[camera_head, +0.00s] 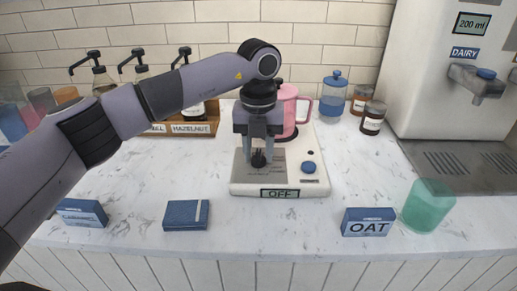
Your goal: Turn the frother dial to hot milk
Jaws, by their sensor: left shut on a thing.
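The frother (315,180) is a white base with a grey plate, a blue button (309,167) and a front display (279,193) reading OFF. A pink pitcher (288,112) stands at its back, partly hidden by my arm. My left gripper (258,155) points down over the grey plate. Its fingers are shut on a dark round knob, the dial (258,161), mostly covered by the fingers. The dial's pointer direction cannot be made out. My right gripper is out of view.
Jars (373,118) stand behind. A dairy dispenser (440,70) is at right. Syrup pumps (139,68) are behind my arm.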

